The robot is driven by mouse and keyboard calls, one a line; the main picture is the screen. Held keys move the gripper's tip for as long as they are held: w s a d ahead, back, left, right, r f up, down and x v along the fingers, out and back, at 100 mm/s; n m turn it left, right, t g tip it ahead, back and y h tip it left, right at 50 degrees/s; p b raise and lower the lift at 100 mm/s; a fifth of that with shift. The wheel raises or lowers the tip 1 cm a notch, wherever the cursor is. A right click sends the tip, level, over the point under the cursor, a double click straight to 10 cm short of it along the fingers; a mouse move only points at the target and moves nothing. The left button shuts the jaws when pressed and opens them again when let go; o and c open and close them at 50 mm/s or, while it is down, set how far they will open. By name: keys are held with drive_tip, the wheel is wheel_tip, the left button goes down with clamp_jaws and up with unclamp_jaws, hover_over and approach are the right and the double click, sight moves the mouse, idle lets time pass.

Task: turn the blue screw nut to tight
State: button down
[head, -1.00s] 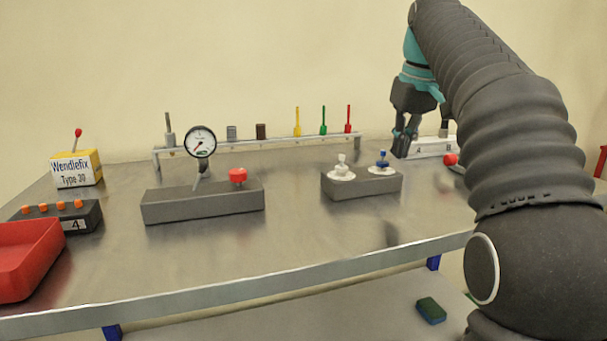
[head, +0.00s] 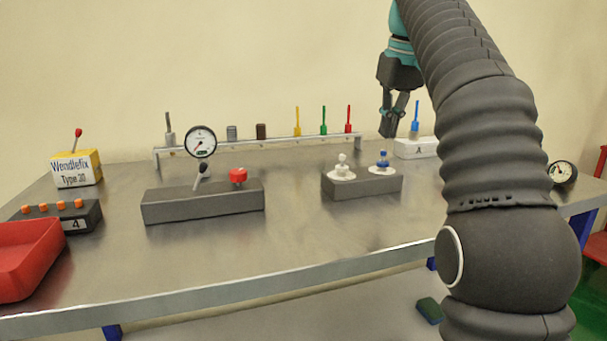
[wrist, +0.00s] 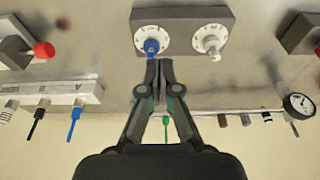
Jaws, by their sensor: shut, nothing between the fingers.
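The blue screw nut (head: 382,158) stands on a white round dial at the right end of a grey block (head: 364,187) on the table. In the wrist view the blue nut (wrist: 151,47) shows on its dial, just beyond the fingertips and slightly left of them. My gripper (head: 387,132) is shut and empty, above and behind the block in the head view. In the wrist view my gripper (wrist: 159,62) points toward the nut with a gap that I cannot judge. A white nut (head: 342,162) stands on the other dial of the same block.
A rail (head: 268,144) with colored tools runs along the back. A white holder (head: 414,149) with a blue tool stands behind right. A red tray (head: 22,262) is front left. The table's front middle is clear.

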hover_over(393, 174)
drive_tip(key=s+a, duration=0.1)
drive_tip(key=a, duration=0.1)
drive_tip(key=f, duration=0.5)
drive_tip(key=shift+s+b, duration=0.2)
drive_tip(key=shift+b, duration=0.2)
drive_tip(key=shift+b+x, duration=0.7)
drive_tip(key=shift+x, duration=0.15)
drive_tip(key=shift+d+p, duration=0.65)
drive_tip(key=shift+p, duration=0.45)
drive_tip(key=shift+d, duration=0.1)
drive_tip(key=shift+w+d, duration=0.15)
drive_tip(key=shift+d, duration=0.1)
drive_tip(key=shift+w+d, duration=0.15)
drive_tip(key=shift+d, duration=0.05)
